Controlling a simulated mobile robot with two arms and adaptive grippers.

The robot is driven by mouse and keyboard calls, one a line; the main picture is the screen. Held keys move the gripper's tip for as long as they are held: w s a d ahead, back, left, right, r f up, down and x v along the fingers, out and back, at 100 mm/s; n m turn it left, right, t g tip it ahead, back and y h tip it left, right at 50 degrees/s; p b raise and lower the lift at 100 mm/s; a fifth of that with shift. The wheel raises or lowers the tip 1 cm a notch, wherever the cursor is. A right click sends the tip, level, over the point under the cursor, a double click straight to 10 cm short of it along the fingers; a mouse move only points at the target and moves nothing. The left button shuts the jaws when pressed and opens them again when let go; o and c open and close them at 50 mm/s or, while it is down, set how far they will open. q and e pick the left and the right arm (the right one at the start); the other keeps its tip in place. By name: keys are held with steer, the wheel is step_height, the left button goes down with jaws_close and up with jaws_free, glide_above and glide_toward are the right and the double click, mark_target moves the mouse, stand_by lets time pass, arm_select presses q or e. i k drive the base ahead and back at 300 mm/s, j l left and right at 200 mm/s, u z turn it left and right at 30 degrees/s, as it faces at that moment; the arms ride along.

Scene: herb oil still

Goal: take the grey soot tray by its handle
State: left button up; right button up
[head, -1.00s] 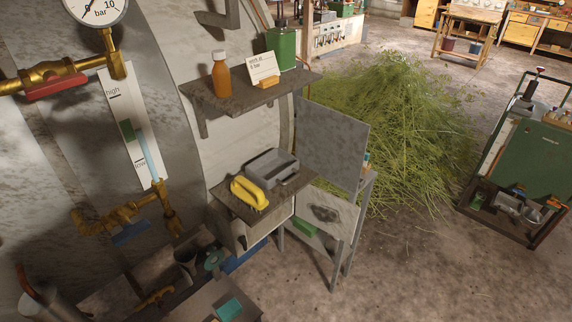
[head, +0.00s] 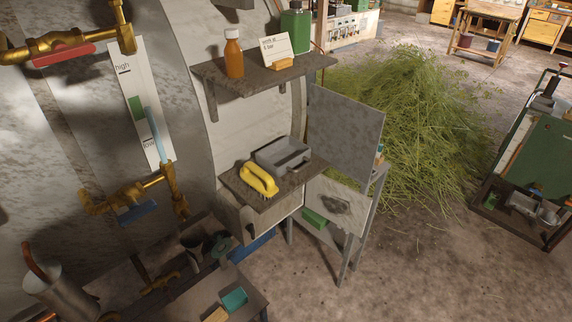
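The grey soot tray (head: 281,153) sits on a small dark shelf (head: 285,188) fixed at the side of the boiler-like body. It is a shallow grey box, and a slot-like handle opening appears to show on its right front side. A yellow brush (head: 259,178) lies on the same shelf, just in front and to the left of the tray, close to it or touching. Neither of my grippers is in the head view.
Above is a shelf (head: 256,85) with an amber bottle (head: 234,54), a card and a green can (head: 295,27). An upright grey panel (head: 345,130) stands close to the tray's right. A herb heap (head: 420,135) lies behind. Floor at front right is clear.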

mark_target(281, 157)
steer(key=l+u, duration=0.15)
steer(key=u, duration=0.2)
steer(key=i+l+u, duration=0.1)
steer(key=u, duration=0.3)
steer(key=l+u, duration=0.35)
steer(key=l, duration=0.65)
steer(key=l+u, duration=0.35)
steer(key=l, duration=0.6)
